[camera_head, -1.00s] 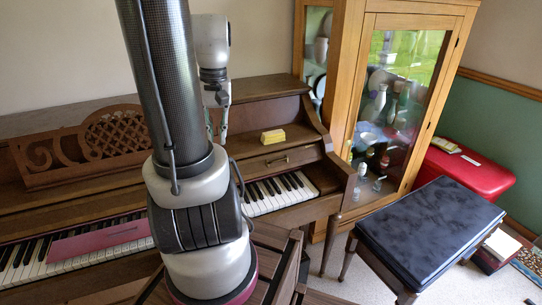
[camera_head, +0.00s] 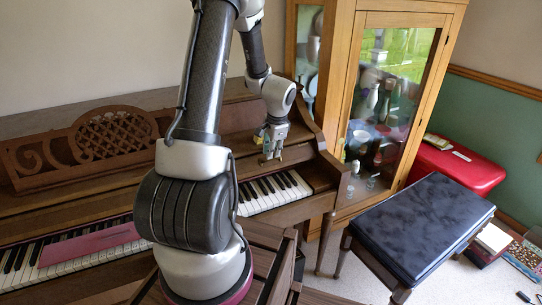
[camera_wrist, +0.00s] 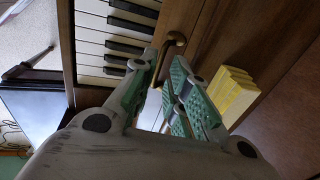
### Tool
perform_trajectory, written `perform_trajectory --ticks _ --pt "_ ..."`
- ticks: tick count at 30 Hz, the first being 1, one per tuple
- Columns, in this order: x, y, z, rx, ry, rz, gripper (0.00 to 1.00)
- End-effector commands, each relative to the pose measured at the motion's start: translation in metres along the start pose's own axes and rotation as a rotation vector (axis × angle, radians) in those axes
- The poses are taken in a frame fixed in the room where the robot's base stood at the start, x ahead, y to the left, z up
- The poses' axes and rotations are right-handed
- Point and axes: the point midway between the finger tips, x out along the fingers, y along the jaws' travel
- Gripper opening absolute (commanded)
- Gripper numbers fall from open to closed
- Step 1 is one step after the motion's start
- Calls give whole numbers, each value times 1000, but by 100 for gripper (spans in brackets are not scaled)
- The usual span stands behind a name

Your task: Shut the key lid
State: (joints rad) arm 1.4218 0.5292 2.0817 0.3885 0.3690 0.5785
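The key lid (camera_head: 240,159) is a brown wooden panel above the piano keys (camera_head: 272,192), which lie uncovered. The lid's brass handle (camera_wrist: 174,42) shows in the wrist view at my fingertips. My gripper (camera_head: 271,155) is at the lid's front, right of my upright arm. In the wrist view my gripper (camera_wrist: 164,62) has its green-padded fingers on either side of the handle, with a narrow gap between the tips. I cannot tell whether both fingers press on it. My arm hides the middle of the keyboard and lid in the head view.
A yellow block (camera_wrist: 232,95) lies on the wood beside my fingers. A pink-red strip (camera_head: 88,244) lies across the left keys. A glass cabinet (camera_head: 385,110) stands right of the piano. A dark-topped bench (camera_head: 425,228) and a red case (camera_head: 455,168) are at the right.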

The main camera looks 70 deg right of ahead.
Motion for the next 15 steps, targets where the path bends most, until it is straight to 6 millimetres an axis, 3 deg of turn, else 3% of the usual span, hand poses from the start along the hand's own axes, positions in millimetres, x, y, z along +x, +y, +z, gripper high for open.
perform_trajectory --ticks 6,15 --pt "25 0 1 0 -1 1 16" --pt "28 0 1 -3 -1 1 16"
